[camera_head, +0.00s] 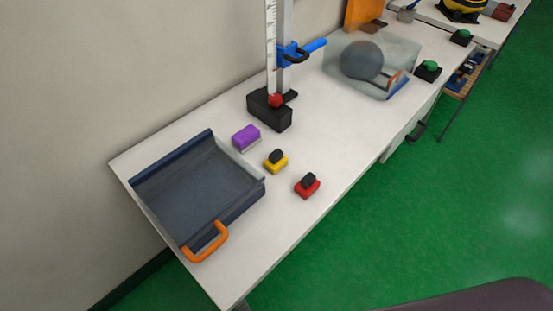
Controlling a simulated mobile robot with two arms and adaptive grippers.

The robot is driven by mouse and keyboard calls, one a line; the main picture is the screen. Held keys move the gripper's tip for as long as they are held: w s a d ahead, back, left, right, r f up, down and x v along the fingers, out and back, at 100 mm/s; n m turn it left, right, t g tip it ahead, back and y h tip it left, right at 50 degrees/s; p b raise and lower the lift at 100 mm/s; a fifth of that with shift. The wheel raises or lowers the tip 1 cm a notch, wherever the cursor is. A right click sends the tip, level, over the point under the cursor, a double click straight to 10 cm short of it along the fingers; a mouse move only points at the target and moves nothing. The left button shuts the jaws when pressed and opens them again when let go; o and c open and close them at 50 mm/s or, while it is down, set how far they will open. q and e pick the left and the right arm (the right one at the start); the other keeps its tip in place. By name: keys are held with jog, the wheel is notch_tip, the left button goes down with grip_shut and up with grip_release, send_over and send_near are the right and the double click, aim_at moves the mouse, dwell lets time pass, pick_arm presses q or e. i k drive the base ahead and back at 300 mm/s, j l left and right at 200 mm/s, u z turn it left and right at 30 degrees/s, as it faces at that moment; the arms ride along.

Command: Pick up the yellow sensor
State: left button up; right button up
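The yellow sensor (276,165) is a small yellow block with a black top. It sits on the white table (318,225), between a purple block (245,137) and a similar red block with a black top (307,187). It stands clear of both, to the right of the dark tray. Neither of my grippers shows in the head view.
A dark tray (150,199) with an orange handle (206,242) lies at the table's left. Behind the sensor stands a ruled tower on a black base (270,110) with a blue clamp (292,53). A clear box (401,48) with a grey ball (362,61) is farther right. The table front is bare.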

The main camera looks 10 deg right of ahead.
aim_at(276, 161)
jog(key=l+u, duration=0.4)
jog(key=k+l+u, duration=0.1)
jog(key=l+u, duration=0.35)
jog(key=k+l+u, duration=0.15)
jog(key=u, duration=0.25)
jog(key=k+u, duration=0.45)
jog(key=k, duration=0.4)
jog(key=k+l, duration=0.05)
